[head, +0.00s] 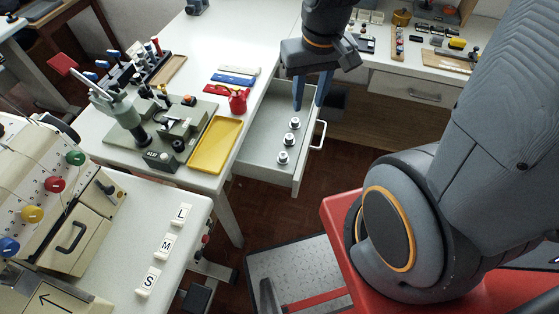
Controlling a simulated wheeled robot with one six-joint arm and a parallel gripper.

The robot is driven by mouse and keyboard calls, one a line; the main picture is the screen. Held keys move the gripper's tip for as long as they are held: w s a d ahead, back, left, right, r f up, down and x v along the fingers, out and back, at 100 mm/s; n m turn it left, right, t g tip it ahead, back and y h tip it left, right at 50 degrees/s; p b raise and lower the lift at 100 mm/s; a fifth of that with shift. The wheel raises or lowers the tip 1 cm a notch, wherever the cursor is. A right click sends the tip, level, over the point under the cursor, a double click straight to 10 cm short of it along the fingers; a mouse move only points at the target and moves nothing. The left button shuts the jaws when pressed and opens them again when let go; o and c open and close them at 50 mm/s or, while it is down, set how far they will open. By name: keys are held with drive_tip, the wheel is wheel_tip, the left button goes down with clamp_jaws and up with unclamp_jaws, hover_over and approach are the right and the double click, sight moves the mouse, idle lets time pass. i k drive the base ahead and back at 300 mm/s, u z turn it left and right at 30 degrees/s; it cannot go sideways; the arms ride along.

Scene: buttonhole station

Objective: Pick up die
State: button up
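Three small silvery dies stand in a row in the open grey drawer: a far die (294,123), a middle die (288,140) and a near die (282,158). My gripper (309,104) points down over the far part of the drawer (259,149), just beyond the far die in the picture. Its two blue fingers are apart, and I see nothing between them. The fingers look clear of the dies, but their height above the drawer floor is hard to tell.
The drawer's handle (319,135) is at its right. A yellow tray (215,145), a red oil can (238,101) and a green buttonhole machine (150,125) stand on the white table. Blocks marked L, M and S (166,246) are on the near table, beside a beige machine (60,215).

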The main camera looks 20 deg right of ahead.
sight(282, 159)
drive_tip(key=u, duration=1.15)
drive_tip(key=k, duration=0.85)
drive_tip(key=z, duration=1.5)
drive_tip(key=i, duration=0.5)
drive_tip(key=u, duration=0.05)
